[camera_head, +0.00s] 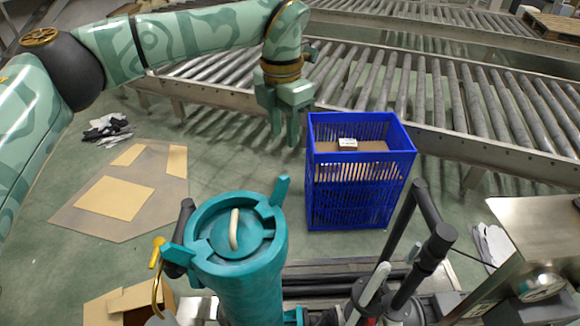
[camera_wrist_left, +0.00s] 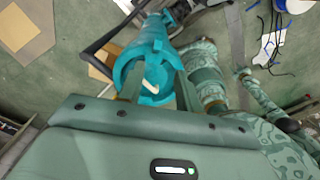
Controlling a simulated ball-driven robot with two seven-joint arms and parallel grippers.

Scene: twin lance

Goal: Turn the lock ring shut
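The teal lock ring (camera_head: 205,215) sits on top of an upright teal cylinder (camera_head: 250,290) at the front centre in the head view. Two lugs stick out from it, one at the upper right and one at the lower left. A cream bar (camera_head: 234,229) stands on the round cap inside the ring. My left gripper (camera_head: 284,132) is beyond and above the ring, fingers down, open and empty, touching nothing. The left wrist view shows the ring and cylinder (camera_wrist_left: 150,60) beyond the parted fingers. My right gripper is not visible.
A blue crate (camera_head: 360,190) with a small box inside stands right of the ring. Dark posts (camera_head: 430,250) rise at the front right. Roller conveyors (camera_head: 440,90) run behind. Flattened cardboard (camera_head: 130,190) lies on the floor at left.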

